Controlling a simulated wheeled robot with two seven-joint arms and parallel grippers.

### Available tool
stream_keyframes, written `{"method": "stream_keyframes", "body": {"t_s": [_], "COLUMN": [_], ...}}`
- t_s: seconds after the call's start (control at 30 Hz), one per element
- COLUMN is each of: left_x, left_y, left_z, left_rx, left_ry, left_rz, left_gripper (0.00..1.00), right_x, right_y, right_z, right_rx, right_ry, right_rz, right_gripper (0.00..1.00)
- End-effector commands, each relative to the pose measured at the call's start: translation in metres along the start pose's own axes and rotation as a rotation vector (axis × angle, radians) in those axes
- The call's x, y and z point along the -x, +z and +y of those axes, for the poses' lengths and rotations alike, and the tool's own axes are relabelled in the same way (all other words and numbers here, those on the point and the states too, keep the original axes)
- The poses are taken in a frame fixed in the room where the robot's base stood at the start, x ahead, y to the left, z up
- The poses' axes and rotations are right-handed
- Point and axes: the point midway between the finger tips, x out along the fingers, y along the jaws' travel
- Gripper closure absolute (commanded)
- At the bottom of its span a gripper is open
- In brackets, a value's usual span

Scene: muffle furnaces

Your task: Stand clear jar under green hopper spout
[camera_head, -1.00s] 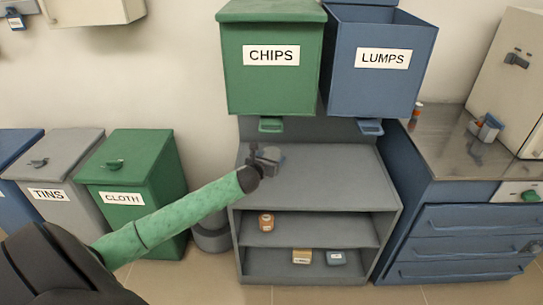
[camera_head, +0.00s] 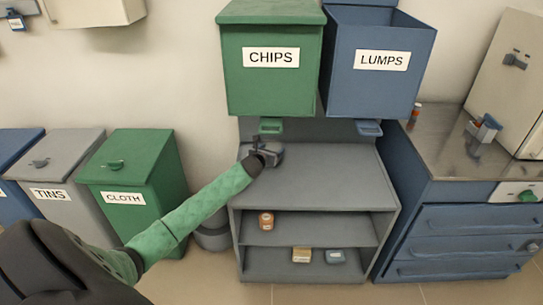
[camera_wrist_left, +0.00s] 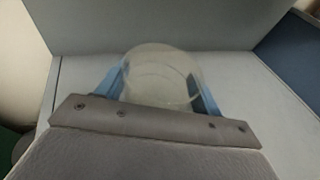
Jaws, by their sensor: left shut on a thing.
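The clear jar (camera_wrist_left: 160,78) is between the blue fingers of my left gripper (camera_wrist_left: 162,88) in the left wrist view, over the grey shelf top. In the head view my left gripper (camera_head: 270,154) is shut on it at the back of the shelf top, and the jar is hardly visible there. The green CHIPS hopper (camera_head: 272,82) hangs on the back panel, and its green spout (camera_head: 270,126) is just above my gripper. I cannot tell whether the jar touches the surface. My right gripper is not in view.
The blue LUMPS hopper (camera_head: 376,85) with its blue spout (camera_head: 369,128) is to the right. The grey shelf unit (camera_head: 330,180) has a clear top on the right. Lower shelves hold an orange jar (camera_head: 266,221) and small boxes. Bins stand left, a blue drawer cabinet (camera_head: 470,222) right.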

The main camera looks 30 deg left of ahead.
Motion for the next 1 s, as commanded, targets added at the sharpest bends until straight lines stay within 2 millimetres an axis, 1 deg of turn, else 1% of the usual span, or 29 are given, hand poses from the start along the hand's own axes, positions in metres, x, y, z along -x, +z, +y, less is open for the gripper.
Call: {"method": "stream_keyframes", "body": {"t_s": [0.23,0.5,0.83,0.87,0.93,0.97,1.0], "left_x": [-0.006,-0.011,-0.012,-0.012,-0.012,-0.012,-0.012], "left_y": [-0.028,-0.032,-0.036,-0.035,-0.035,-0.035,-0.035], "left_z": [-0.001,0.001,0.001,0.001,0.001,0.001,0.001], "left_rx": [0.004,0.0,0.0,0.0,0.0,0.0,0.001], "left_ry": [0.001,0.0,-0.001,-0.001,-0.001,-0.001,0.0], "left_rz": [0.003,0.001,0.001,0.001,0.001,0.001,0.001], "left_gripper": [0.56,0.56,0.56,0.29,0.16,0.11,0.11], "right_x": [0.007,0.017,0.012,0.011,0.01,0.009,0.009], "right_y": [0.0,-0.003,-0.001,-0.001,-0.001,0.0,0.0], "right_z": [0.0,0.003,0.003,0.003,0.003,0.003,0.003], "right_rx": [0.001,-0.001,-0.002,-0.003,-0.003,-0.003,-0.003], "right_ry": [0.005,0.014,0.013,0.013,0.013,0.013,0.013], "right_rz": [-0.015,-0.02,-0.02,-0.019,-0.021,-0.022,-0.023], "right_gripper": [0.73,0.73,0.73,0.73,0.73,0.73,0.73]}}
